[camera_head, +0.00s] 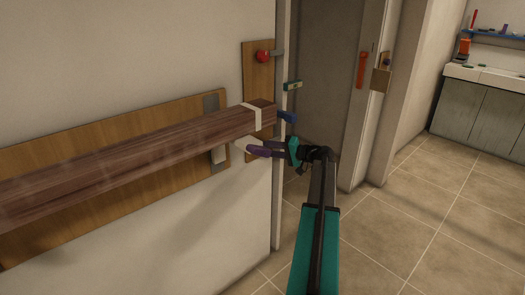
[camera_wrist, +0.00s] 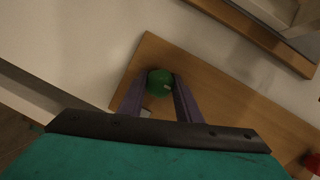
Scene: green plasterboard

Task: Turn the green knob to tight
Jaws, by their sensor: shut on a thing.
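The round green knob (camera_wrist: 160,80) is on a wooden board (camera_wrist: 215,88) in the wrist view, near the board's end. A small pale mark shows on its face. My gripper (camera_head: 256,148) has purple fingers, and in the wrist view they sit on either side of the knob, shut on it. In the head view the fingers reach the wall from the right, at the lower end of the upright board (camera_head: 258,78). The green knob is not visible there.
A thick dark wooden beam (camera_head: 130,148) runs along the wall just above my fingers. A red knob (camera_head: 263,56) is higher on the upright board. A doorway with an orange handle (camera_head: 361,70) stands to the right. Tiled floor (camera_head: 420,235) there is clear.

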